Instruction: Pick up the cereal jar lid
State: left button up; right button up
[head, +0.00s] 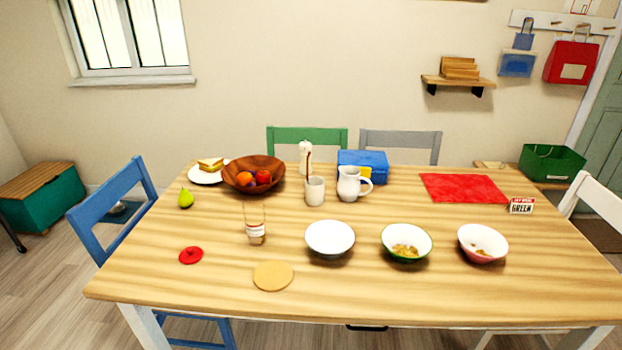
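A small round red lid with a knob (191,255) lies on the left front of the wooden table (450,292). A clear glass jar (254,222) with a label stands to its right, with a little brownish content near the bottom. A flat tan disc (273,275) lies on the table just in front of the jar. I cannot tell for certain which of the red lid and the tan disc belongs to the jar. Neither of my grippers shows in the head view.
Three bowls, a white one (330,238), a green one (406,243) and a pink one (482,243), stand right of the jar. A fruit bowl (253,174), mug (315,190) and pitcher (350,184) stand behind. A blue chair (110,208) is at the left edge.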

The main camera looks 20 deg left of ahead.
aim_at(190, 255)
jog(key=u, duration=1.3)
jog(key=i+j, duration=0.2)
jog(key=j, duration=0.15)
jog(key=i+j, duration=0.15)
jog(key=j, duration=0.2)
jog(key=i+j, duration=0.2)
jog(key=j, duration=0.15)
jog(key=i+j+z, duration=0.2)
jog(key=j, duration=0.15)
jog(key=j+z, duration=0.25)
jog(key=i+j, duration=0.05)
